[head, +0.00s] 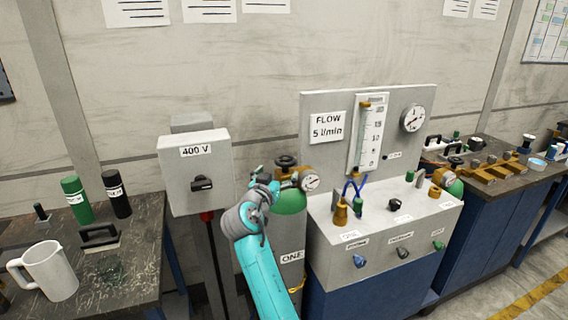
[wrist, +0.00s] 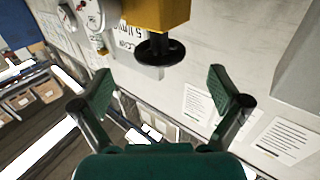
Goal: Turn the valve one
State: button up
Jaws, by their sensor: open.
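A gas cylinder (head: 292,250) labelled ONE stands behind and beside my arm, with a green shoulder and a brass valve body with a round gauge (head: 310,180). A black handwheel (head: 286,160) tops the valve. In the wrist view the handwheel (wrist: 160,50) shows under the brass valve body (wrist: 155,12), ahead of and roughly centred between my fingers. My gripper (head: 262,181) is just left of the valve in the head view. In the wrist view my gripper (wrist: 160,82) is wide open and empty, apart from the wheel. My arm hides part of the cylinder.
A grey 400 V switch box (head: 196,170) is on the wall to the left. A panel bench (head: 375,235) with knobs and a flow gauge stands close on the right. A table with a white jug (head: 50,272) is at the left.

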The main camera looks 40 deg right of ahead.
aim_at(286, 162)
jog(key=x, duration=0.7)
jog(key=shift+w+d+f, duration=0.1)
jog(key=shift+w+d, duration=0.05)
jog(key=shift+d, duration=0.05)
jog(key=c, duration=1.2)
